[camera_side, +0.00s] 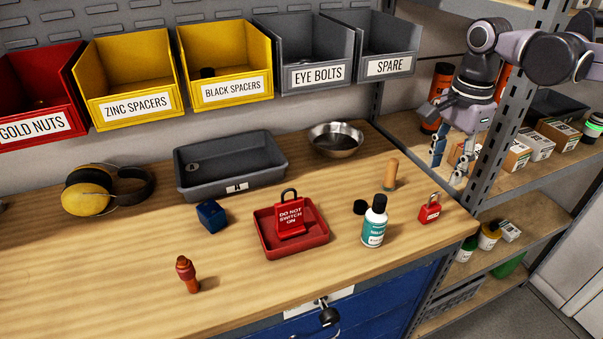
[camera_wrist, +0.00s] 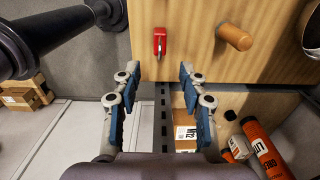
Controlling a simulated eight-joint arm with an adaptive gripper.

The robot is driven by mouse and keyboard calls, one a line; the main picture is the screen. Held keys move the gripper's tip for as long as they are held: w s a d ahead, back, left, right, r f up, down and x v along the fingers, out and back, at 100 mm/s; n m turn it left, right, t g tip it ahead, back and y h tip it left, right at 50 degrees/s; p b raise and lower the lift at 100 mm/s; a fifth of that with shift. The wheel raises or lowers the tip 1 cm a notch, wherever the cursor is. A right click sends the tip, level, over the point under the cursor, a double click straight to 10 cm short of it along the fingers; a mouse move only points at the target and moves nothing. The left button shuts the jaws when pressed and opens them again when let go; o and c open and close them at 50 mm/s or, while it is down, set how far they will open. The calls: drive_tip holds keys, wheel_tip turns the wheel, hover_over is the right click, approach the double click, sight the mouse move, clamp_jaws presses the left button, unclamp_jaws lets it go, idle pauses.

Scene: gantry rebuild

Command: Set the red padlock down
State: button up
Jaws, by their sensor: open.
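The red padlock (camera_side: 429,208) stands on the wooden bench near its right end, right of a white and teal bottle. It also shows in the wrist view (camera_wrist: 159,42), near the bench edge, ahead of the fingers and apart from them. My gripper (camera_side: 447,166) hangs at the right, in front of the shelving and beyond the bench end. In the wrist view my gripper (camera_wrist: 162,100) has its two blue-padded fingers spread wide, with nothing between them.
A red tray (camera_side: 262,240) holds a "do not switch on" tag with a dark shackle. The bottle (camera_side: 374,225), a black cap (camera_side: 360,207) and a wooden peg (camera_side: 391,174) stand near the padlock. A shelf upright (camera_side: 492,130) rises close to my gripper.

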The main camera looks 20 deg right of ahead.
drive_tip(key=shift+s+r, duration=0.15)
drive_tip(key=shift+r, duration=0.15)
drive_tip(key=s+d+f+n+t, duration=0.3)
drive_tip(key=s+f+n+t, duration=0.3)
drive_tip(key=n, duration=1.2)
drive_tip(key=shift+s+d+f+t, duration=0.3)
drive_tip(key=shift+s+t, duration=0.3)
drive_tip(key=shift+s, duration=0.5)
